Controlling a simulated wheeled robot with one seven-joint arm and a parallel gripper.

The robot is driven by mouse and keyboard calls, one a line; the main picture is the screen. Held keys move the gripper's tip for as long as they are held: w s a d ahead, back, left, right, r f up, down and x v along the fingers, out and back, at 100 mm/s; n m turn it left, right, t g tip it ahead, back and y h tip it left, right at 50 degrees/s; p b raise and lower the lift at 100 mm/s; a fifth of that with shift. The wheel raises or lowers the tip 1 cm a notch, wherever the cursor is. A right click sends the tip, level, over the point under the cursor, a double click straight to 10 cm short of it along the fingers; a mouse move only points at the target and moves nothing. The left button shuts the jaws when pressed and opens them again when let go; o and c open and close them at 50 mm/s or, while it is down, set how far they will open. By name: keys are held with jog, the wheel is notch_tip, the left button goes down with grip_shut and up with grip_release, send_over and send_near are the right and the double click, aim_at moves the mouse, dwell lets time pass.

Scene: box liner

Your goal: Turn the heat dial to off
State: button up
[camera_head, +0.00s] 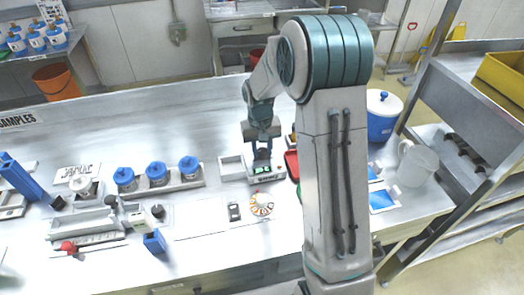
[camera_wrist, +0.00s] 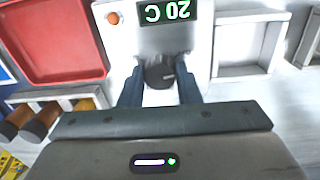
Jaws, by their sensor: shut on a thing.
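The heat dial (camera_wrist: 158,72) is a dark round knob with a pale mark, on the front of a white device (camera_wrist: 200,45). An orange round button or lamp (camera_wrist: 112,18) sits beside the display. My gripper (camera_wrist: 160,88) has one finger on each side of the dial and is shut on it. In the head view my gripper (camera_head: 263,153) points down at the device (camera_head: 267,175), and the dial is too small to make out.
A red tray (camera_wrist: 60,40) stands close beside the device. An empty pale open box (camera_head: 231,168) is on its other side. Blue-capped jars (camera_head: 157,173) stand in a rack further left. A round coloured dial-like disc (camera_head: 262,205) lies in front on the bench.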

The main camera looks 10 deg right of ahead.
aim_at(260, 151)
jog(key=shift+w+n, duration=0.1)
jog(key=shift+n, duration=1)
jog(key=shift+r+b, duration=0.1)
jog(key=shift+b, duration=0.2)
jog(key=o, duration=1)
jog(key=r, duration=0.4)
jog(key=r+b, duration=0.1)
jog(key=r, duration=0.8)
jog(key=shift+a+r, duration=0.35)
jog(key=shift+r, duration=0.05)
